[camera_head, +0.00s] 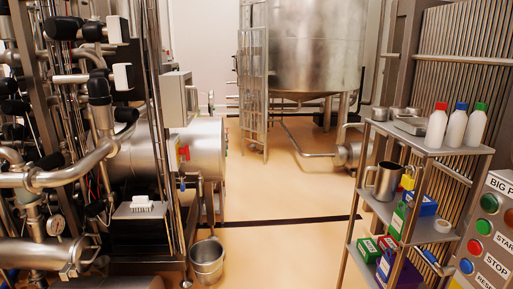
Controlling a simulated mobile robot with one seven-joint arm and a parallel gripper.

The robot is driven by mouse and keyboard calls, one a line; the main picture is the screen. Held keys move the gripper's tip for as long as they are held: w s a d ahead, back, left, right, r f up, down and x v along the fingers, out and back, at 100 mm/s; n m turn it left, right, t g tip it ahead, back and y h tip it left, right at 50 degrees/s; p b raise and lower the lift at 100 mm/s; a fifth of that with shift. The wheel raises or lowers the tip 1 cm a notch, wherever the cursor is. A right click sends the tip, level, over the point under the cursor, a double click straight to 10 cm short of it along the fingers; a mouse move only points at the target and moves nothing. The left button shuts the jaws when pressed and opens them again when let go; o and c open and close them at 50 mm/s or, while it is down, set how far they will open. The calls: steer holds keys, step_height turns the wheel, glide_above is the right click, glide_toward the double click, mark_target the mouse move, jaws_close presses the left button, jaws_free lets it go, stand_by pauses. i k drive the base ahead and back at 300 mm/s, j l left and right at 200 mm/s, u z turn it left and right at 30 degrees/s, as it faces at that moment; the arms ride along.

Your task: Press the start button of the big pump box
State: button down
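The big pump box (492,236) stands at the right edge, a grey panel cut off by the frame. Its heading reads "BIG P" before the edge. A green button (484,226) sits left of a partly cut label that reads as START. A red button (474,246) by STOP and a blue button (466,266) by a partly cut RESET label lie below it. Above are another green round light or button (489,203) and a red one (509,217); I cannot tell which. My gripper is not in view.
A metal shelf (432,148) with white bottles, a steel jug (384,181) and boxes stands just left of the pump box. Pipes and valves fill the left side. A bucket (207,263) stands on the floor. The middle floor (285,255) is clear. A large tank (315,50) is behind.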

mark_target(483, 227)
steer(key=z, duration=1.3)
